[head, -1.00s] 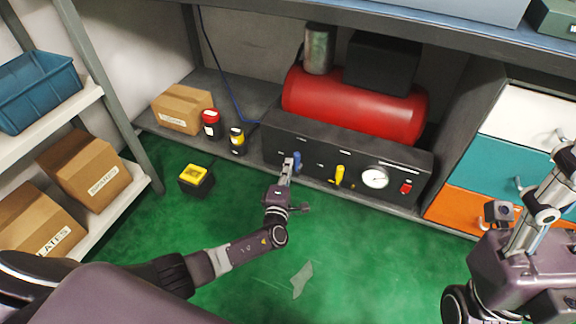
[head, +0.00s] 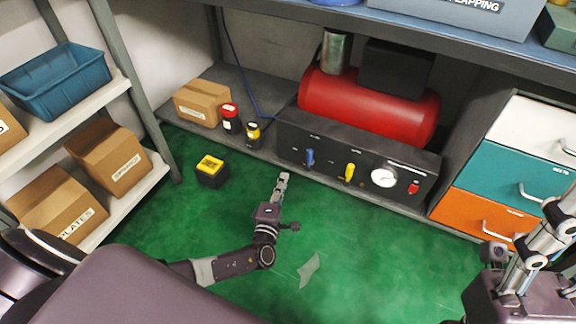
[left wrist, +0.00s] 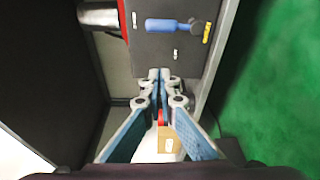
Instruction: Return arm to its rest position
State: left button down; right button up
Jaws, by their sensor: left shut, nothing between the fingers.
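My left gripper (head: 283,183) is shut and empty above the green floor, in front of the black control panel (head: 330,146). Its closed fingertips also show in the left wrist view (left wrist: 160,76). The panel's blue lever (head: 310,157) stands clear of the fingers; it also shows in the left wrist view (left wrist: 172,25). A yellow lever (head: 349,172), a round gauge (head: 383,178) and a red switch (head: 413,187) sit to its right. My right gripper (head: 545,240) shows partly at the right edge, and its jaw state is unclear.
A red tank (head: 368,105) lies behind the panel under the workbench. A yellow-topped black box (head: 211,171) and a pale scrap (head: 309,270) lie on the floor. Shelves with cartons (head: 108,157) and a blue bin (head: 57,80) stand left, drawers (head: 510,177) right.

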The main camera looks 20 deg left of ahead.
pick_arm(q)
jog(key=shift+s+d+f, duration=0.1)
jog(key=shift+s+d, duration=0.05)
jog(key=shift+s, duration=0.6)
